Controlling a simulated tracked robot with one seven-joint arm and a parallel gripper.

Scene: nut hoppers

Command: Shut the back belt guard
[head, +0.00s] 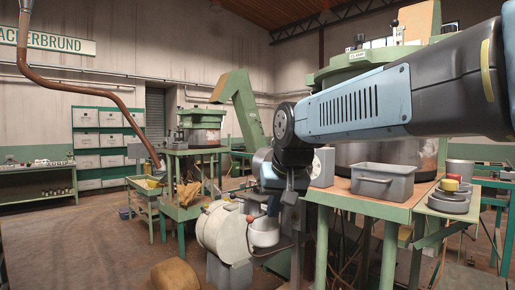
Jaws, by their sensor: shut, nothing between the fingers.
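I cannot pick out the back belt guard with certainty, nor tell whether any guard stands open. A tall bent green housing (241,105) rises behind my arm in the head view; my arm hides its lower end. A cream round machine housing (222,232) with a small pale cup-like part (264,232) stands low in the middle. My gripper (290,197) points down from my wrist, in front of the machinery and just above the pale cup-like part in the picture. Its fingers look shut and empty. I cannot tell whether it touches anything.
A green bench at the right holds a grey bin (383,182) and a round grey part with a red-and-yellow button (450,190). A large hopper (370,62) stands behind my arm. A brown rounded object (175,274) lies on the floor. Open floor (80,245) lies at left.

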